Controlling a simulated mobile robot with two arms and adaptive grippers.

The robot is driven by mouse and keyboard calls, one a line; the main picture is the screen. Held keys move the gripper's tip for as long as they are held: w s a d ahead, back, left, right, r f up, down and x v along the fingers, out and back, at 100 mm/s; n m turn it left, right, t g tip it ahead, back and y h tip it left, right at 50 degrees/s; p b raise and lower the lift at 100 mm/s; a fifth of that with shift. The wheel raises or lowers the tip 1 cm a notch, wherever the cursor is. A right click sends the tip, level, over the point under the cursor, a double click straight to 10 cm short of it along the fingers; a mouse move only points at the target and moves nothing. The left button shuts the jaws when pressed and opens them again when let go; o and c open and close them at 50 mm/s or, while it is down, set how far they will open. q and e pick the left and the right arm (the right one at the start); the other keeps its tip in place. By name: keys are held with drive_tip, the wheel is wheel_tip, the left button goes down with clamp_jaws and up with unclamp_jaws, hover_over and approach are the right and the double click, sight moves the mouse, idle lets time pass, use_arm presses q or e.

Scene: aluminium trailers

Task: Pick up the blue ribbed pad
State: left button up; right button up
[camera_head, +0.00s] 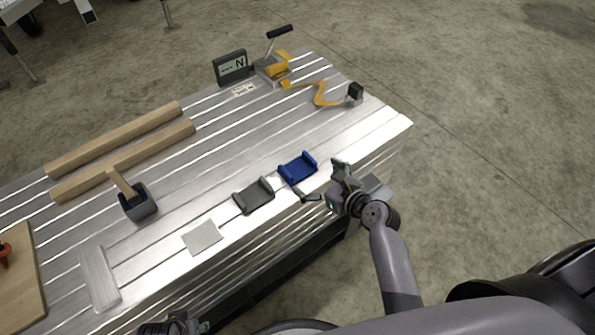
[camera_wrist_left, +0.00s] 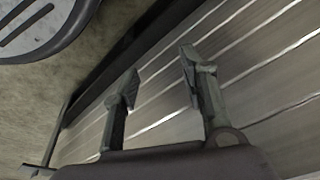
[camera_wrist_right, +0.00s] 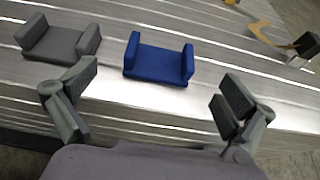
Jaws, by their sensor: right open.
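The blue ribbed pad (camera_head: 298,169) is a U-shaped piece with two raised sides, lying on the aluminium bed near its front edge. It also shows in the right wrist view (camera_wrist_right: 159,63), ahead of the fingers and between their lines. My right gripper (camera_head: 324,182) is open and empty, just to the right of and in front of the pad, not touching it. The right wrist view shows its two fingers (camera_wrist_right: 150,97) spread wide. My left gripper (camera_head: 172,326) is at the bottom edge of the head view; its fingers stand apart and empty in the left wrist view (camera_wrist_left: 158,82).
A similar grey pad (camera_head: 254,196) lies close left of the blue one. A light square plate (camera_head: 202,237), a mallet (camera_head: 137,203) and wooden bars (camera_head: 125,160) lie further left. A yellow clamp (camera_head: 275,70), a display (camera_head: 231,67) and a yellow bent piece (camera_head: 320,94) stand at the back.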

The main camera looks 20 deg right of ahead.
sight(297, 169)
drive_tip(key=b+x, duration=0.1)
drive_tip(key=x, duration=0.3)
drive_tip(key=shift+w+f, duration=0.15)
drive_tip(key=b+x, duration=0.1)
drive_tip(key=x, duration=0.1)
drive_tip(key=b+x, duration=0.1)
drive_tip(key=x, duration=0.1)
drive_tip(key=shift+w+f, duration=0.15)
drive_tip(key=shift+f, duration=0.2)
use_arm(q)
drive_tip(key=w+v, duration=0.2)
drive_tip(key=v, duration=1.1)
drive_tip(key=shift+r+t, duration=0.2)
drive_tip(key=shift+t, duration=0.2)
use_arm(e)
drive_tip(key=shift+w, duration=0.25)
use_arm(q)
drive_tip(key=shift+a, duration=0.1)
use_arm(e)
drive_tip(key=shift+c, duration=0.5)
drive_tip(key=c, duration=0.9)
drive_tip(key=shift+c, duration=0.5)
use_arm(q)
drive_tip(key=shift+w, duration=0.1)
use_arm(e)
drive_tip(key=shift+r, duration=0.15)
